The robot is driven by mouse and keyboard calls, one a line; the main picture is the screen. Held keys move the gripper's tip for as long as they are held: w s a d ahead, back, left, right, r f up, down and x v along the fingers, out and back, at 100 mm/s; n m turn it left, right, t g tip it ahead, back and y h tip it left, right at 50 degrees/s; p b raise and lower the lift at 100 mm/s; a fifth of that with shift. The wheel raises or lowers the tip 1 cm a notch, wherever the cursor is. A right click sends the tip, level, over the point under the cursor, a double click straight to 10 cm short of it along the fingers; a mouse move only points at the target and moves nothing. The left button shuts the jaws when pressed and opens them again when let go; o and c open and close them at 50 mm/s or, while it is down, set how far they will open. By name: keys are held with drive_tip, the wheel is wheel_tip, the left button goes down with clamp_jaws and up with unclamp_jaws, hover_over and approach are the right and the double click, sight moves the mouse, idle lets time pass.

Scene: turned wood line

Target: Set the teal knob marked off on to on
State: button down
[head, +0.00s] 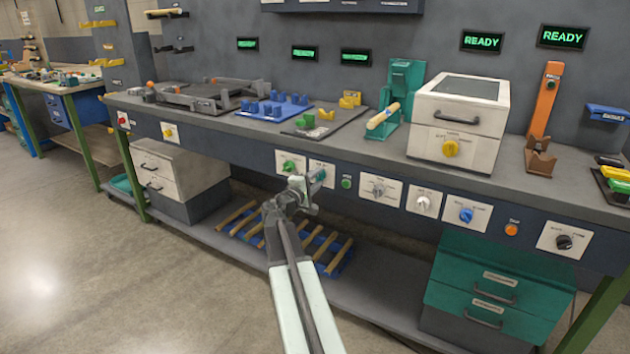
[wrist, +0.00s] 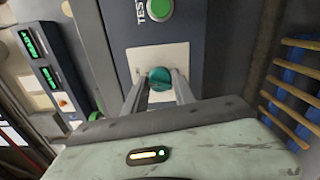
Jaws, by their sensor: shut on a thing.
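The teal knob (wrist: 159,77) sits on a pale plate (wrist: 186,56) on the bench's front panel. In the wrist view my gripper (wrist: 160,86) has one finger on each side of the knob and is shut on it. In the head view my gripper (head: 312,186) reaches the front panel, and a little of the teal knob (head: 321,174) shows beside it. The plate's markings and the knob's pointer are too small or covered to read.
A green knob (head: 289,166) is left of the teal one. A green button (head: 346,183) and a grey knob (head: 378,189) are to its right. The green button (wrist: 159,9) marked TEST shows in the wrist view.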

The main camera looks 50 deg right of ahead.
drive_tip(key=shift+s+d+m, duration=0.1)
drive_tip(key=shift+d+m, duration=0.05)
drive_tip(key=shift+m, duration=0.35)
drive_tip(key=c, duration=1)
unclamp_jaws()
drive_tip(key=shift+a, duration=0.2)
drive_tip(key=v, duration=0.7)
drive_tip(key=shift+a, duration=0.2)
drive_tip(key=shift+a, duration=0.1)
